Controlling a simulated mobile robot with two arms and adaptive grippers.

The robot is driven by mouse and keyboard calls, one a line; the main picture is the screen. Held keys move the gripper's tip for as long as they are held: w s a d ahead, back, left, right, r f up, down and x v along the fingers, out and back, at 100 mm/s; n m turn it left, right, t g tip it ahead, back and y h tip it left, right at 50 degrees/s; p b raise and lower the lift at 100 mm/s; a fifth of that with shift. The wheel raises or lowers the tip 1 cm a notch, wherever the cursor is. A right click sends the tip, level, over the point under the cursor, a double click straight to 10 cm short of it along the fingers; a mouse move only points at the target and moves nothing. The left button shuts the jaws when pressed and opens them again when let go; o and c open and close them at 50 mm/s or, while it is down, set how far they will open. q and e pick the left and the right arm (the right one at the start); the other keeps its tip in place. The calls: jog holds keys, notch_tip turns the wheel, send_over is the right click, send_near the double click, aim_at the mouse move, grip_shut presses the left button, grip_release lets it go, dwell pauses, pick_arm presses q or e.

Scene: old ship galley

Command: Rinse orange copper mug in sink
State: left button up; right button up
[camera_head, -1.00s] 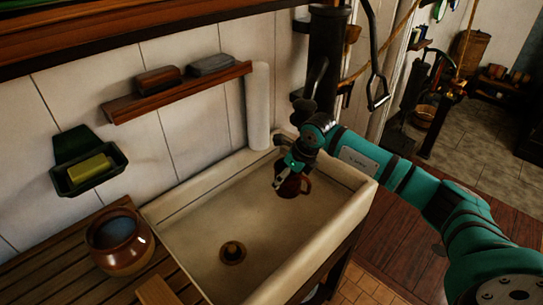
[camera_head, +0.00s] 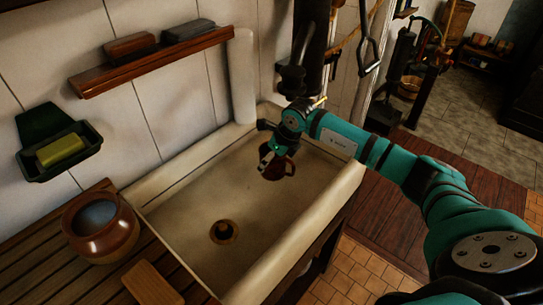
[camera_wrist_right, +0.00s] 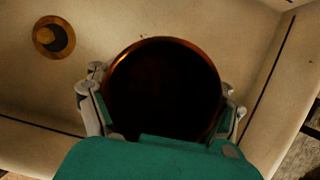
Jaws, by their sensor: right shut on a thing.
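The copper mug (camera_head: 279,167) looks dark reddish brown in the head view, with its handle to the right. It is over the far right part of the pale sink (camera_head: 185,217). My right gripper (camera_head: 266,160) is shut on the mug. In the right wrist view, the fingers (camera_wrist_right: 162,105) clasp the mug (camera_wrist_right: 165,88) from both sides. Its round mouth faces the camera and its inside is dark. I cannot tell whether its base touches the sink. The brass drain (camera_head: 223,232) lies left of the mug and also shows in the wrist view (camera_wrist_right: 53,37). My left gripper is not in view.
A brown glazed pot (camera_head: 101,228) and a wooden block (camera_head: 152,284) stand on the slatted counter left of the sink. A soap dish (camera_head: 60,152) and a wooden shelf (camera_head: 152,64) are on the tiled wall. A dark pump (camera_head: 293,80) stands behind the sink.

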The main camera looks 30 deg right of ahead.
aim_at(272, 171)
jog(key=shift+f, duration=0.65)
notch_tip(272, 171, down, 3)
jog(key=shift+f+b, duration=0.2)
jog(key=shift+b, duration=1)
jog(key=shift+f+b, duration=0.3)
jog(key=shift+f, duration=0.1)
notch_tip(272, 171, down, 5)
jog(key=b, duration=0.3)
jog(key=shift+r, duration=0.1)
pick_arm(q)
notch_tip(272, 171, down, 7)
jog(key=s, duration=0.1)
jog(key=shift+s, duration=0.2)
pick_arm(e)
jog(key=shift+f, duration=0.55)
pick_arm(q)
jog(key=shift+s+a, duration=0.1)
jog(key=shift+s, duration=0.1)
pick_arm(e)
jog(key=shift+s, duration=0.1)
jog(key=shift+r, duration=0.1)
